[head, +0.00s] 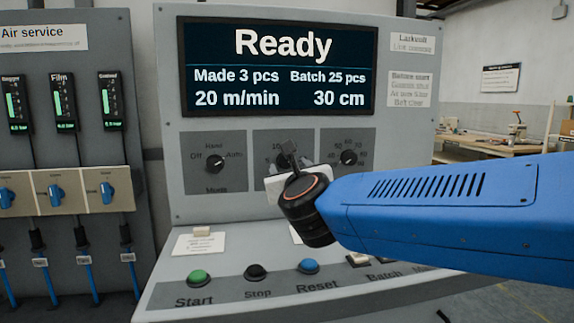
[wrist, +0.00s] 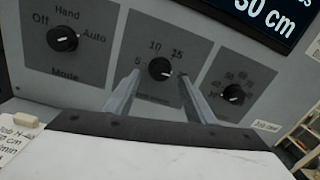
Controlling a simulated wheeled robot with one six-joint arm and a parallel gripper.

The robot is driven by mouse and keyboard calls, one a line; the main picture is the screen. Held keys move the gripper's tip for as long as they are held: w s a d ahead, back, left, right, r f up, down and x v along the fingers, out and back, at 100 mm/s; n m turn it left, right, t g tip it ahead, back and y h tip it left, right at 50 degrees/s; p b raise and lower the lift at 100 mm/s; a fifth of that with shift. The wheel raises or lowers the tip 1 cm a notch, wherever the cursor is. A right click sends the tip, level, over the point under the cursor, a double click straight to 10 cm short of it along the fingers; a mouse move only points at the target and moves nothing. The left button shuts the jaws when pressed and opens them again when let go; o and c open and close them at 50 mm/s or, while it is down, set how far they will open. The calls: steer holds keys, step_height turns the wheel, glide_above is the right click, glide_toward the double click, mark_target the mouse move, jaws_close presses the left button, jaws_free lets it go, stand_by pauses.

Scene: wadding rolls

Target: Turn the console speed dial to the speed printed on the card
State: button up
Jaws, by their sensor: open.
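The speed dial (wrist: 160,68) is a black knob on the middle dark panel of the console; the numbers 5, 10 and another at upper right show around it. Its pointer is too small to read surely. In the head view my gripper (head: 287,157) covers it. My gripper (wrist: 160,76) is open, with one finger at each side of the dial; I cannot tell whether they touch it. The screen (head: 278,66) reads Ready, 20 m/min and 30 cm. A white card (head: 200,243) lies on the console ledge at left; its print is too small to read.
The Mode dial (head: 215,162) stands to the left and another dial (head: 348,157) to the right. Below are the green Start (head: 199,277), black Stop (head: 256,272) and blue Reset (head: 308,266) buttons. An air service panel (head: 100,215) stands at far left.

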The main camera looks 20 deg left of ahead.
mark_target(286, 162)
steer(key=shift+x, duration=2.2)
steer(key=c, duration=1)
